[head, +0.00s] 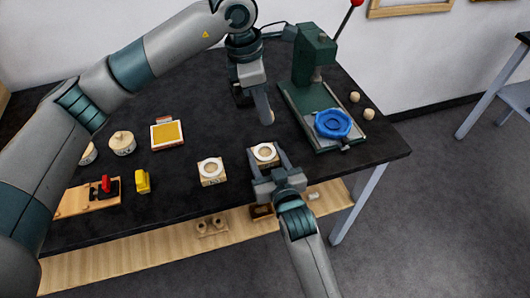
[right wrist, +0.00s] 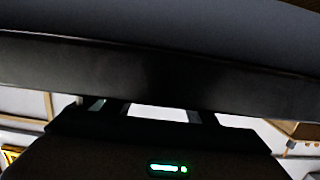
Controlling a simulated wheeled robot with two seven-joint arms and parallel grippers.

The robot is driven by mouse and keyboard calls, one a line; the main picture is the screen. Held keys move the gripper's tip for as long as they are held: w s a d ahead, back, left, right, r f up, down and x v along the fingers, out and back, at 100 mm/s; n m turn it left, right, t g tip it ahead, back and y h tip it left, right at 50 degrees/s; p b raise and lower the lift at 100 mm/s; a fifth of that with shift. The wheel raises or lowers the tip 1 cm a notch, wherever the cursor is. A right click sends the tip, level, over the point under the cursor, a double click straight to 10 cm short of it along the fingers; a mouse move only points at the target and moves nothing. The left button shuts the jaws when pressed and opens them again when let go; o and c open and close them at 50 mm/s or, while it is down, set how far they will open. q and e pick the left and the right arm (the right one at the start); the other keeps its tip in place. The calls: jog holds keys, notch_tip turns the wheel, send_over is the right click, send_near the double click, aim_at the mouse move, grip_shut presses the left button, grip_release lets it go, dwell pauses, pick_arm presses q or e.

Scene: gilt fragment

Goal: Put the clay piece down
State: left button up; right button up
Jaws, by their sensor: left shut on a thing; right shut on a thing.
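My right gripper (head: 277,167) is at the table's front edge, shut on a pale block with a round cream top (head: 265,152). I cannot tell whether that block touches the table.
A similar block (head: 211,171) stands to the left. A yellow-topped tray (head: 167,133), a lidded pot (head: 122,143) and a yellow item (head: 142,181) are left.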

pick_arm(q)
jog(key=shift+w+d+f+m+y, duration=0.15)
jog(key=shift+d+f+m+y, duration=0.1)
jog(key=shift+f+m+y, duration=0.6)
jog(key=shift+w+a+f+m+g+y, duration=0.1)
jog(key=shift+f+m+g+y, duration=0.25)
jog(key=shift+f+m, duration=0.35)
send_over(265, 153)
jog(key=shift+f, duration=3.05)
jog(key=shift+f, duration=0.15)
jog(key=shift+f, duration=1.75)
jog(key=shift+f, duration=0.1)
jog(key=o, duration=1)
jog(key=shift+o, duration=0.2)
